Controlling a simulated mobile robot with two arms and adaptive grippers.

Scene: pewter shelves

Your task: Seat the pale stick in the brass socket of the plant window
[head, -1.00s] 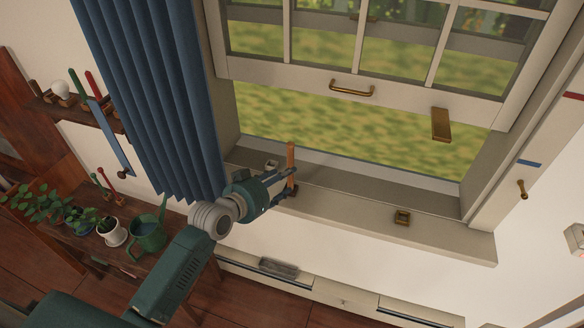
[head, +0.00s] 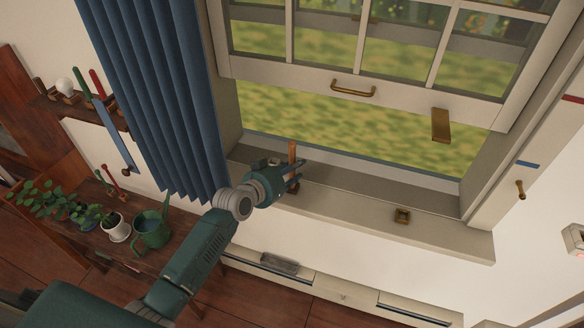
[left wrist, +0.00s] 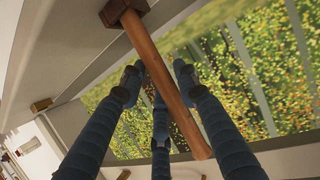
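The stick (head: 292,152) looks orange-brown rather than pale. It stands upright near the left end of the sill; in the left wrist view the stick (left wrist: 160,75) has one end in a dark block (left wrist: 120,10). My left gripper (head: 291,172) is at the stick. In the left wrist view its fingers (left wrist: 157,78) are spread around the stick, with gaps visible beside it. The brass socket (head: 402,216) sits on the sill to the right, open at the top and empty. My right gripper is not in view.
The sill (head: 345,199) is clear between stick and socket. The raised sash (head: 310,76) with a brass handle hangs above. A blue curtain (head: 150,90) hangs at the left. A plant bench with a green watering can (head: 151,232) stands lower left.

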